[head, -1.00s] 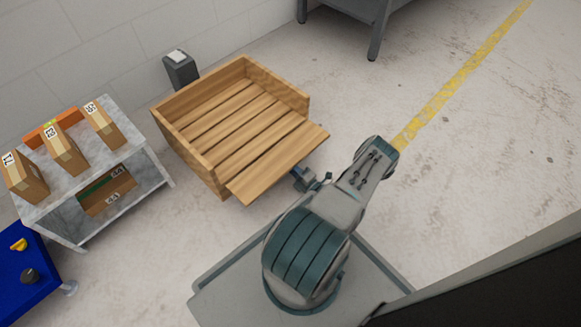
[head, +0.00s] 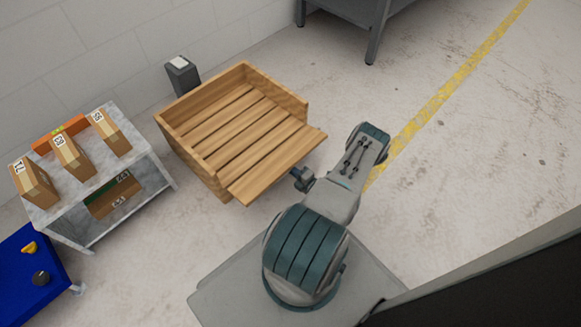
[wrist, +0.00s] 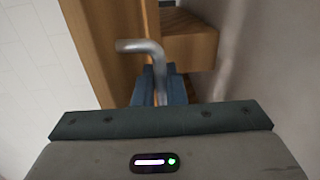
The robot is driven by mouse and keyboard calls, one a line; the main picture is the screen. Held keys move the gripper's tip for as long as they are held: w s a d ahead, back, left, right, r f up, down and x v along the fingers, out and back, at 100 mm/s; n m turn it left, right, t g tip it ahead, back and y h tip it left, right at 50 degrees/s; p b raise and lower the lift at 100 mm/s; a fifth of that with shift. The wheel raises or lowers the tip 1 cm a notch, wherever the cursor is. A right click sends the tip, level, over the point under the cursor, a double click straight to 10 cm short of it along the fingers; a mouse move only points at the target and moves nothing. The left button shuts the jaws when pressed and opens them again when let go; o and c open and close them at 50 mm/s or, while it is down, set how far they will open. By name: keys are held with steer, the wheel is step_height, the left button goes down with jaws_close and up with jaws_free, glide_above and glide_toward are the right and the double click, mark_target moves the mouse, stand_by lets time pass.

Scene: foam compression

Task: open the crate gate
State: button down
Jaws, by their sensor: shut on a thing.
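The wooden crate (head: 187,160) stands on the floor in the head view, open at the top with a slatted floor. Its gate (head: 285,163), a wooden panel on the side facing me, leans outward from the crate. My gripper (head: 303,180) is beside the gate's outer side, partly hidden in the head view. In the wrist view my gripper (wrist: 160,92) has its blue fingers around a bent silver metal handle (wrist: 143,46), shut on it. Wooden boards (wrist: 113,45) stand close beyond the handle. The fingertips are partly hidden by the gripper body.
A grey shelf table (head: 90,190) with several cardboard boxes stands left of the crate. A blue cart (head: 30,270) is at the lower left. A dark bin (head: 182,76) stands behind the crate by the wall. The floor to the right is open.

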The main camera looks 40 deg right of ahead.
steer(key=c, duration=1.7)
jaws_free()
steer(key=shift+s, duration=0.1)
steer(key=s+p, duration=0.1)
steer(key=s, duration=0.3)
steer(key=s+p, duration=0.1)
steer(key=s, duration=0.4)
steer(key=s+d+p, duration=0.1)
steer(key=s, duration=0.3)
steer(key=shift+s+r+p, duration=0.25)
steer(key=shift+s+p, duration=0.05)
steer(key=shift+s, duration=0.05)
